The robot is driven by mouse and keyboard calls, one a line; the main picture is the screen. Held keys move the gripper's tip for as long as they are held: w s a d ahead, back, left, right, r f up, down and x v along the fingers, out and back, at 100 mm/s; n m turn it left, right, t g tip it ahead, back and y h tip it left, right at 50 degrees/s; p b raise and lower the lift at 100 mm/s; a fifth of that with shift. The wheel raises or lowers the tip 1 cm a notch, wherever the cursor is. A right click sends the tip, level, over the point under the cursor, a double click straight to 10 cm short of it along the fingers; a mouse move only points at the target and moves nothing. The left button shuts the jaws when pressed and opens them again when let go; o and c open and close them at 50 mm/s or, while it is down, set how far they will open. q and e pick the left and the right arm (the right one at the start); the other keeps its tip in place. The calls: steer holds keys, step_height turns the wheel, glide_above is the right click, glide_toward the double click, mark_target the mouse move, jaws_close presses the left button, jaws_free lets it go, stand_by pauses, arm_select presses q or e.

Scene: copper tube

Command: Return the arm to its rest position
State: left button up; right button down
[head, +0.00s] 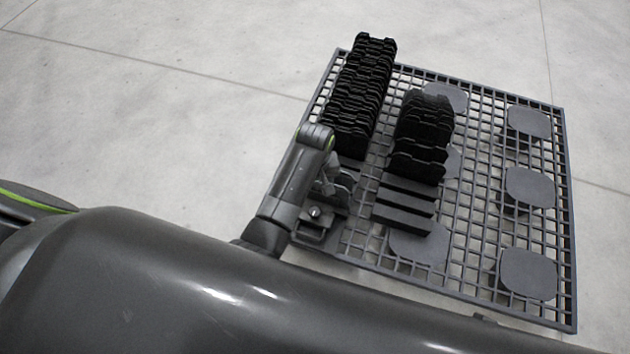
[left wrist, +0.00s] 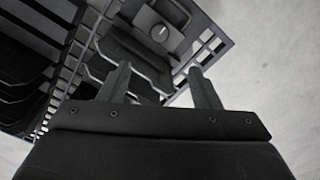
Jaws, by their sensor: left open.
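My left arm (head: 290,185) rises at the left edge of a grey grid rack. Its gripper hangs over the rack's near-left corner, where its fingers are mostly hidden in the head view. In the left wrist view the left gripper (left wrist: 161,88) has its two fingers apart, with no object held between them. Beyond the fingertips is a grey fixture (left wrist: 158,33) with a small round pale knob; it also shows in the head view (head: 316,214). No copper tube can be made out. My right gripper is not in view.
The grid rack (head: 478,230) carries a long row of black notched plates (head: 358,88) and a shorter row (head: 421,135). Bare concrete floor (head: 190,120) is open left of and behind the rack.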

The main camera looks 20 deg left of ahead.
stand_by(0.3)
